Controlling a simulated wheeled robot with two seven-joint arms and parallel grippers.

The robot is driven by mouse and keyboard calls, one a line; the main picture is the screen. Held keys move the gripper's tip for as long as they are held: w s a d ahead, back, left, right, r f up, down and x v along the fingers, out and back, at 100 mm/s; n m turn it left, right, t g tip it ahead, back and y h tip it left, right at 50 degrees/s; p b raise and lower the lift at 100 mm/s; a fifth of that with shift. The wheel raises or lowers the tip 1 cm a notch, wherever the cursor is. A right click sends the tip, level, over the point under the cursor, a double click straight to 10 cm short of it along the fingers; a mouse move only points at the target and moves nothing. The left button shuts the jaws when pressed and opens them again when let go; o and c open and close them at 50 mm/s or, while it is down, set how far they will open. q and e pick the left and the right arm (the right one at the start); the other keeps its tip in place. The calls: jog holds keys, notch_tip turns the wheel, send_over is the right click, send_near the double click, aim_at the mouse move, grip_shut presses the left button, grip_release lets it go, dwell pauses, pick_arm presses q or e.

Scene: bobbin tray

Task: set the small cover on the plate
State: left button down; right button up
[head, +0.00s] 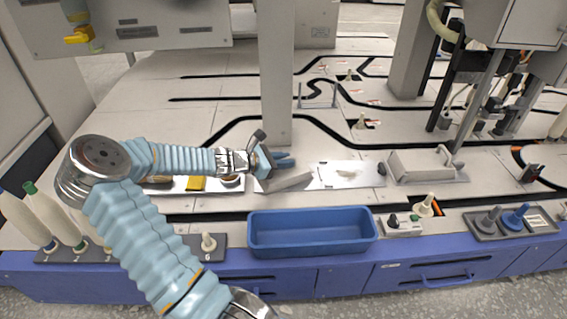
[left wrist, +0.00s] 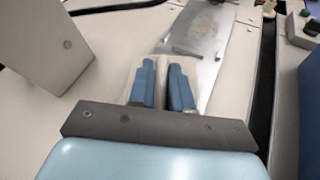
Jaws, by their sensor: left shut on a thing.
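My left gripper (head: 284,160) is over the worktop, left of the bright metal plate (head: 325,178). In the left wrist view its two blue fingers (left wrist: 164,88) are close together, shut on a pale piece that I take for the small cover (left wrist: 162,66). The fingers hide much of it. In the head view a light grey, slab-like piece (head: 287,181) shows just under the fingers, by the plate's left end; it looks like the same cover. The plate also shows ahead of the fingers in the left wrist view (left wrist: 205,35). My right gripper is not in view.
A blue bin (head: 312,249) stands at the front edge. A grey bracket-like fixture (head: 425,165) is right of the plate, and a pale upright post (head: 277,75) rises behind the gripper. Bobbins (head: 60,215) stand at the left, small knobbed holders (head: 403,224) at the right.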

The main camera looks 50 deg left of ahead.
pick_arm(q)
jog(key=c, duration=1.5)
grip_release()
jog(key=o, duration=0.4)
jog(key=shift+o, duration=0.2)
jog(key=shift+r, duration=0.15)
jog(key=p+v, duration=0.4)
jog(key=v, duration=0.8)
jog(key=shift+p, duration=0.35)
